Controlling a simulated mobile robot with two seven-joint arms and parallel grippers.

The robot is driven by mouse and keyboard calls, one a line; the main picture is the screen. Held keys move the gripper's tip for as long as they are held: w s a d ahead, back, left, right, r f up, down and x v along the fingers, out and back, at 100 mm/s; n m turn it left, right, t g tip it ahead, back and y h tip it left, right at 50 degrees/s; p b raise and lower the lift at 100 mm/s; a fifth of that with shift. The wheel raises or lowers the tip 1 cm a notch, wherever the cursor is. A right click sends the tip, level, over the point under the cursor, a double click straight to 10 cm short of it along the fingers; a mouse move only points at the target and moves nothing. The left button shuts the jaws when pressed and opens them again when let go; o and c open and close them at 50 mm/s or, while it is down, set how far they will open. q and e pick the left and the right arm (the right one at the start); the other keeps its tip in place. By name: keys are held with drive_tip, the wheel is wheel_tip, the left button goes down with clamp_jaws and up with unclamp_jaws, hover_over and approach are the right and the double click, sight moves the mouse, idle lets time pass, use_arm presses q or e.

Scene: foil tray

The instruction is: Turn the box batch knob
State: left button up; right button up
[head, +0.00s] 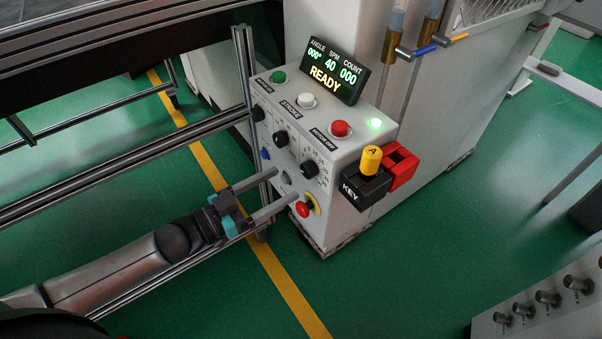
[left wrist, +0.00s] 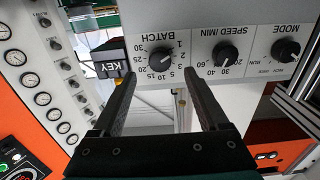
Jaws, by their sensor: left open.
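The batch knob (head: 309,168) is a round black knob on the front face of the white control box (head: 342,160), the lowest of a slanting row of knobs. In the left wrist view, the batch knob (left wrist: 160,59) appears inverted with its number scale and BATCH label. My left gripper (head: 286,184) is open, its two long fingers reaching towards the box front just below the knob. In the left wrist view the fingers (left wrist: 160,78) stand either side of the knob's column, with the knob just past their tips. I cannot tell whether the fingertips touch the panel. My right gripper is not in view.
The speed knob (head: 280,138) and mode knob (head: 257,113) sit farther up the row. A red button (head: 302,209) with a yellow surround is close to the lower finger. A black KEY block (head: 364,187) juts out at right. The display (head: 333,70) reads READY.

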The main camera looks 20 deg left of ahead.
sight(304, 172)
use_arm(q)
drive_tip(key=shift+x, duration=3.15)
clamp_jaws()
